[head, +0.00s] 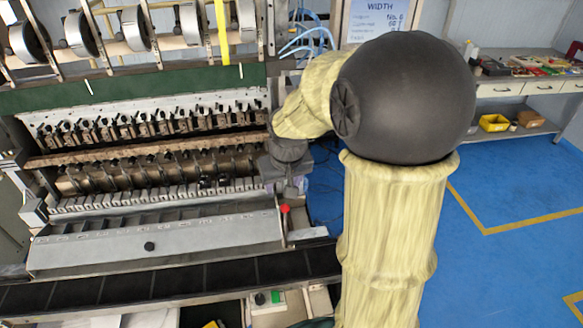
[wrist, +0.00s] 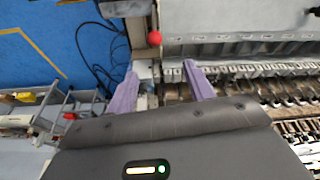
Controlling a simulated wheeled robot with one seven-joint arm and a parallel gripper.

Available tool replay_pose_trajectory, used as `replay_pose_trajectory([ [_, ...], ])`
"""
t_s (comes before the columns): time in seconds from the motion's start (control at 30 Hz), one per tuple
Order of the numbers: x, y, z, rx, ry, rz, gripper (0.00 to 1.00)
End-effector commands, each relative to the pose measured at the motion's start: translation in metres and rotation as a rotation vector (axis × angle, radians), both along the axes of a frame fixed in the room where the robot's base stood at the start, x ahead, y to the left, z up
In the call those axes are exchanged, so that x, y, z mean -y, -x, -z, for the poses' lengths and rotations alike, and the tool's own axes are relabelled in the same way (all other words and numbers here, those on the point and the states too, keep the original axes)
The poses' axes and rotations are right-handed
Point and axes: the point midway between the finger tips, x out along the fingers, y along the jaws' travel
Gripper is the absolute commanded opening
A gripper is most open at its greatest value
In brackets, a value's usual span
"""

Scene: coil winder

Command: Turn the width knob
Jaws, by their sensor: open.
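No knob in view carries a readable width label, so I cannot tell which part is the width knob. A small round black knob (head: 149,246) sits on the sloping grey front panel of the coil winder (head: 90,252). A red ball (head: 284,208) tops a lever at the panel's right end. The red ball (wrist: 154,38) also shows in the wrist view, beyond my fingertips. My gripper (wrist: 160,68) is open, its two purple fingers apart with nothing held between them. In the head view my gripper is at the winder's right end, its fingers partly hidden.
A sign headed WIDTH (head: 380,18) stands behind my arm, partly covered by it. A dark rail (head: 170,281) runs along the winder's front. Blue floor (head: 505,200) lies open to the right, with a workbench (head: 525,88) behind. Dark cables (wrist: 95,50) lie on the floor beside the winder.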

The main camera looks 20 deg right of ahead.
Motion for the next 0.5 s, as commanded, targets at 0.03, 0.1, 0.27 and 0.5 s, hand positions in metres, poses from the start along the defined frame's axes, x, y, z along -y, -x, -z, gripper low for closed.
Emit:
replay_pose_trajectory([
  [0.03, 0.012, -0.022, 0.0, 0.015, -0.001, 0.016, 0.53],
  [0.1, 0.027, -0.048, -0.007, 0.033, -0.003, 0.028, 0.53],
  [0.27, 0.064, -0.095, -0.026, 0.075, -0.01, 0.066, 0.53],
  [0.5, 0.089, -0.117, -0.042, 0.101, -0.017, 0.091, 0.53],
])
